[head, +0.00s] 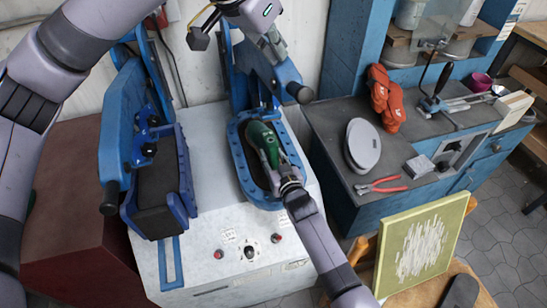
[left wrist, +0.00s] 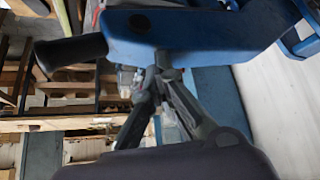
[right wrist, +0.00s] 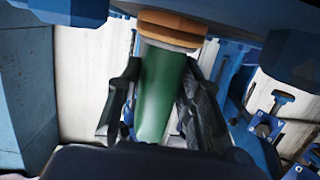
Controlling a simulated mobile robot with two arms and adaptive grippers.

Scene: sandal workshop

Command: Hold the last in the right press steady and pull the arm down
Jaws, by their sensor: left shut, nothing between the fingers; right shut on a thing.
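The green last (head: 264,143) lies in the blue-rimmed bed of the right press (head: 236,150). My right gripper (head: 286,174) is shut on its near end. In the right wrist view the green last (right wrist: 160,95), with a tan piece at its end, sits between the fingers (right wrist: 155,125). The right press's blue arm (head: 262,72) is raised, tilted above the bed, with a black handle (head: 300,93). My left gripper (head: 272,45) is shut and empty at this arm. In the left wrist view its fingertips (left wrist: 165,68) are close against the blue arm (left wrist: 190,30); contact is unclear. The black handle (left wrist: 75,52) sticks out left.
The left press (head: 112,130), with its own raised arm, stands beside it on the white machine cabinet (head: 215,265). A blue bench on the right carries red-handled pliers (head: 380,185), a grey round piece (head: 362,145) and orange gloves (head: 385,98). A framed screen (head: 425,245) stands front right.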

